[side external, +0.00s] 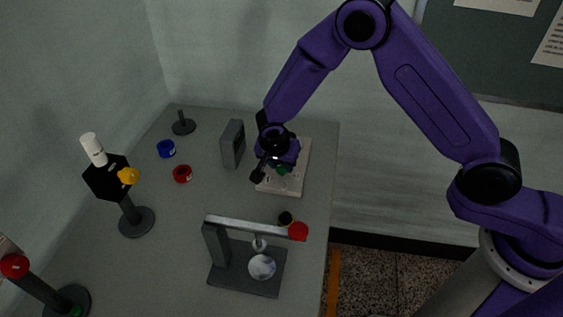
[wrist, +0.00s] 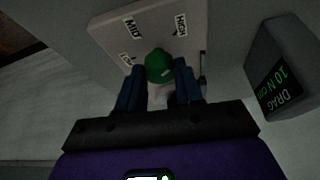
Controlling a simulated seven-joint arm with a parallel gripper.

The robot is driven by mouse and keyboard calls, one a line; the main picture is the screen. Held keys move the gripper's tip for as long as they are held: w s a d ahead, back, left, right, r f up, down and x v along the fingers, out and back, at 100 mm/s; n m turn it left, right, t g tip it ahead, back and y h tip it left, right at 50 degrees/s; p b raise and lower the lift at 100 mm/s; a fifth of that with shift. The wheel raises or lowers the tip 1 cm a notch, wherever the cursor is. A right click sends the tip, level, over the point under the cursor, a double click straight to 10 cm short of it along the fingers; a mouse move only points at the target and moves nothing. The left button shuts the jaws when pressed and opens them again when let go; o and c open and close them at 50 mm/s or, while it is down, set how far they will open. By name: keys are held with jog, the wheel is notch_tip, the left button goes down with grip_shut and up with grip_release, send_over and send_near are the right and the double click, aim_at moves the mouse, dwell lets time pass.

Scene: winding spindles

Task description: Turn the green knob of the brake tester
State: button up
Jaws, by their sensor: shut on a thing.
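The brake tester is a pale plate (side external: 299,180) lying on the table, below my gripper (side external: 277,168). In the wrist view its plate (wrist: 105,36) carries the labels LOW, MID and HIGH around the green knob (wrist: 158,64). My gripper (wrist: 159,82) is shut on the green knob, with one dark finger on each side of it. In the side view the knob (side external: 283,170) shows only as a small green patch, partly hidden by my gripper. The knob's pointer direction cannot be made out.
A grey box (wrist: 285,70) reading DRAG 10 N cm stands beside the plate; it also shows in the side view (side external: 232,144). Red (side external: 182,174) and blue (side external: 167,149) spools lie to the left. A grey press-like stand (side external: 216,250) is at the front.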

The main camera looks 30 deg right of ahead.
jog(key=o, duration=1)
jog(key=shift+o, duration=0.2)
jog(key=v, duration=1.7)
jog(key=shift+r, duration=0.2)
